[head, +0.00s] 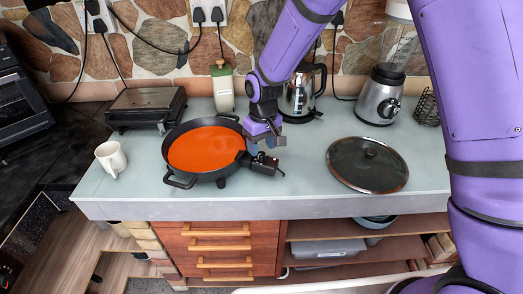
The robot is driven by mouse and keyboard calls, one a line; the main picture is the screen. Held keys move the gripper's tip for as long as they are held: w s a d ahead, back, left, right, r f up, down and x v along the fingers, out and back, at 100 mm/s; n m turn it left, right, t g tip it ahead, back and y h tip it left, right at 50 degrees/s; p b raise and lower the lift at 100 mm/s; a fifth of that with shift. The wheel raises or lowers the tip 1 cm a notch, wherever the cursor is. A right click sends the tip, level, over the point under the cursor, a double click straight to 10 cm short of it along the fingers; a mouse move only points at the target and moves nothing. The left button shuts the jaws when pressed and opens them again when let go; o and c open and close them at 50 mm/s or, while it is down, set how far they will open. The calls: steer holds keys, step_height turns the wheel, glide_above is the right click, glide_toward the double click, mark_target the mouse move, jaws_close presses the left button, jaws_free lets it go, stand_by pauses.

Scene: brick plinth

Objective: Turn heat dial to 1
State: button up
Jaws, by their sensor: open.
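A round black electric pan (172,179) holds a flat orange surface and stands on the grey-blue counter. A small black control box (266,163) is at the pan's right side, with a short dark stub pointing right. The heat dial cannot be made out clearly, and no numbers or setting can be read. My gripper (266,148) is open and points down just above and behind the control box. I cannot tell whether its fingers touch the box or are around the dial; they hide part of this area.
A glass lid (367,165) lies right of the pan. A kettle (299,100) and blender (379,97) stand behind. A grill (147,108), green-capped bottle (223,88) and white mug (111,158) stand behind and left. The counter's front edge (270,207) is close. Counter between control box and lid is clear.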

step_height(320, 180, up, 8)
steer(key=shift+w+d+r, duration=0.15)
stand_by(0.4)
steer(key=s+d+r+m+t, duration=0.1)
steer(key=s+d+r, duration=0.3)
steer(key=d+r, duration=0.4)
steer(key=s+d+r+m+t, duration=0.2)
steer(key=s+d+r, duration=0.3)
steer(key=d+r, duration=0.3)
steer(key=s+d+r+m+t, duration=0.1)
steer(key=s+d+r, duration=0.1)
steer(key=s+d, duration=0.3)
steer(key=s+d+r+m+t, duration=0.1)
steer(key=s+d, duration=0.4)
steer(key=s, duration=0.8)
step_height(320, 180, up, 2)
steer(key=shift+d+r+m+t, duration=0.15)
steer(key=shift+d+m+t, duration=0.15)
steer(key=shift+m, duration=0.3)
